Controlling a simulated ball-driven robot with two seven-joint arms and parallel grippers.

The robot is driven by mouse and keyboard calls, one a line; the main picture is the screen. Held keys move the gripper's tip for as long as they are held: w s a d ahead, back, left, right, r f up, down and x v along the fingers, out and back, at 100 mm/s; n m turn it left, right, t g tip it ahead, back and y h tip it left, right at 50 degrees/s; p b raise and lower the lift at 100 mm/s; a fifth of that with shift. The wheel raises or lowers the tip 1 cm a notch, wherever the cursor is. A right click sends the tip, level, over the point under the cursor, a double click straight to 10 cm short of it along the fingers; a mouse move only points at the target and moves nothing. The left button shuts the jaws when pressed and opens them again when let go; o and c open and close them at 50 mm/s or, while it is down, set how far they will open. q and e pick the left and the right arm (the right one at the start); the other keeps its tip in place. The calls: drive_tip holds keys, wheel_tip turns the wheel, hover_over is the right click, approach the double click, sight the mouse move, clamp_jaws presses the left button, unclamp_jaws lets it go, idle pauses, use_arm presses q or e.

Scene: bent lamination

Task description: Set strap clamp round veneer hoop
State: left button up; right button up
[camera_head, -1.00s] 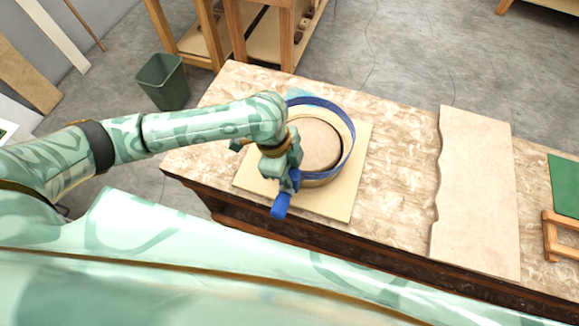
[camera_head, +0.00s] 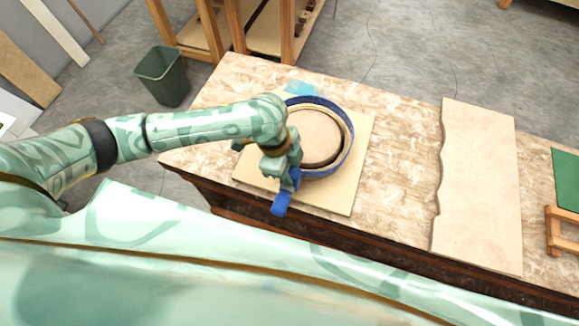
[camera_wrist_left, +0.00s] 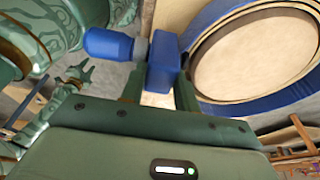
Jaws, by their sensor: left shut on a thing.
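The strap clamp is a blue band (camera_head: 348,155) with a blue block and a blue handle (camera_head: 281,203). The band lies around the pale veneer hoop (camera_head: 349,131), which circles a round wooden form (camera_head: 315,135). My left gripper (camera_head: 292,177) is shut on the clamp's block (camera_wrist_left: 164,66) at the near side of the hoop. The handle juts toward me and also shows in the left wrist view (camera_wrist_left: 108,43). The gripper and wrist hide the band's near left part. A small pronged green part at the wrist view's left may be my right gripper; its jaws are unclear.
The form stands on a pale square board (camera_head: 345,195) on the mottled workbench (camera_head: 400,150). A wavy-edged plank (camera_head: 480,190) lies to the right, with a green mat (camera_head: 567,182) beyond. A bin (camera_head: 162,76) stands on the floor behind left.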

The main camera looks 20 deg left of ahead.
use_arm(q)
drive_tip(key=shift+f, duration=0.1)
drive_tip(key=shift+f+b, duration=0.55)
drive_tip(key=shift+f, duration=1.2)
drive_tip(key=shift+f+p, duration=0.1)
drive_tip(key=shift+p, duration=0.2)
drive_tip(key=shift+f, duration=0.15)
drive_tip(key=o, duration=1)
drive_tip(key=p+v, duration=0.4)
drive_tip(key=v, duration=1.2)
drive_tip(key=shift+p, duration=0.3)
drive_tip(key=shift+a, duration=0.1)
drive_tip(key=p+v, duration=0.6)
drive_tip(key=p, duration=0.2)
drive_tip(key=shift+p, duration=0.35)
drive_tip(key=shift+s, duration=0.1)
